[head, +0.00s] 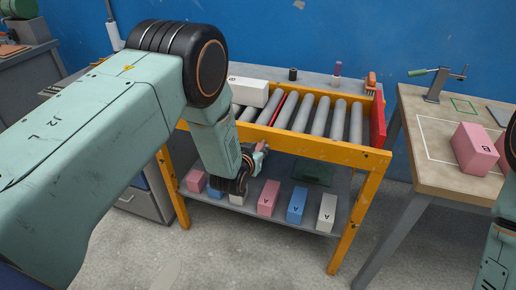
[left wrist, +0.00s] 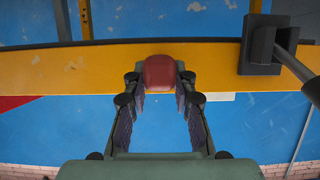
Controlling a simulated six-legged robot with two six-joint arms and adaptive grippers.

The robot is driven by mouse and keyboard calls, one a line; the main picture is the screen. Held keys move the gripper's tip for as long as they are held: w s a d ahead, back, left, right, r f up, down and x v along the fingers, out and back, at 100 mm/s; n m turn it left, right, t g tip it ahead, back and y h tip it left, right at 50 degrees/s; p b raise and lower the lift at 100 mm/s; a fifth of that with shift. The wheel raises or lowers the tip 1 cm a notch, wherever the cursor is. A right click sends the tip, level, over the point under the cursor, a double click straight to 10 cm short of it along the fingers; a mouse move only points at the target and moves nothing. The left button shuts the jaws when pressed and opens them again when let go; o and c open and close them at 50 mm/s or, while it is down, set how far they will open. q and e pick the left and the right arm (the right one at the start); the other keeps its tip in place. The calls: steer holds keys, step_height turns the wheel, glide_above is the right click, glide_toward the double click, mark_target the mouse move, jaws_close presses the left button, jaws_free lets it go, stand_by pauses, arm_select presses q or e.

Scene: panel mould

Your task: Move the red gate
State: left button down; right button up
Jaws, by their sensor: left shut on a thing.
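A thin red bar (head: 278,108), which looks like the red gate, lies across the rollers of the yellow-framed conveyor, just right of a white block (head: 249,91). My left gripper (head: 257,154) reaches down in front of the conveyor's near yellow rail. In the left wrist view, my left gripper (left wrist: 160,84) is shut on a rounded red knob (left wrist: 159,71), with the yellow rail behind it. The knob looks like the gate's handle; its join to the bar is hidden. Only part of my right arm shows at the right edge; its gripper is out of view.
A red end plate (head: 378,122) closes the conveyor's right end. Several lettered blocks, such as the blue one (head: 297,205), stand on the lower shelf. A pink block (head: 474,149) sits on the wooden bench (head: 424,103) at right. The rollers right of the bar are clear.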

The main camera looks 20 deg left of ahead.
arm_select(q)
steer(key=shift+s+f, duration=0.15)
steer(key=shift+f, duration=0.1)
steer(key=c, duration=1.1)
jaws_free()
steer(key=shift+r, duration=0.1)
steer(key=v, duration=1.2)
